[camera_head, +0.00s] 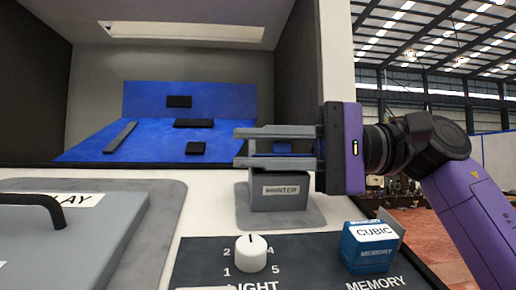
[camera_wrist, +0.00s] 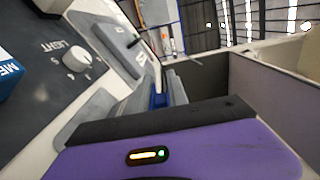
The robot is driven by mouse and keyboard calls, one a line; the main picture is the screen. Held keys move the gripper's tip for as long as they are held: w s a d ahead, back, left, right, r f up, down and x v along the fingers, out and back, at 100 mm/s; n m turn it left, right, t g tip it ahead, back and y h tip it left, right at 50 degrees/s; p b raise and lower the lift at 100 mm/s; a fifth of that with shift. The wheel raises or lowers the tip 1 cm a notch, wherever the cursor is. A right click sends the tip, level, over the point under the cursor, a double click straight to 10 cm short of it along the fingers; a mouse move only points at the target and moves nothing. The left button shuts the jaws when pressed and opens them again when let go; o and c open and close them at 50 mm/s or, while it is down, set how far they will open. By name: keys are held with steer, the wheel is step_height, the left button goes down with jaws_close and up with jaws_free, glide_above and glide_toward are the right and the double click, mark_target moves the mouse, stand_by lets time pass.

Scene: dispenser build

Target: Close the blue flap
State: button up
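The blue flap appears to be the blue panel (camera_head: 150,143) lying across the floor of the dark-walled compartment in the head view. An upright blue panel stands behind it, and I cannot tell whether the two are one piece. A grey bar and dark blocks lie on the blue surfaces. My gripper (camera_head: 238,147) points left in front of the compartment's right side, its two grey fingers apart with a gap between them. It holds nothing visible. In the wrist view, a thin blue strip (camera_wrist: 159,101) shows near the fingers. I cannot tell whether the gripper touches the flap.
A grey labelled block (camera_head: 279,195) stands just below my gripper. A white knob (camera_head: 251,254) and a blue "CUBIC" memory box (camera_head: 368,248) sit on the dark front panel. A grey lid with a black handle (camera_head: 45,205) is at left. The compartment's right wall (camera_head: 297,75) rises beside my gripper.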

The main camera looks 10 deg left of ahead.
steer(key=shift+o, duration=0.9)
steer(key=shift+f, duration=0.1)
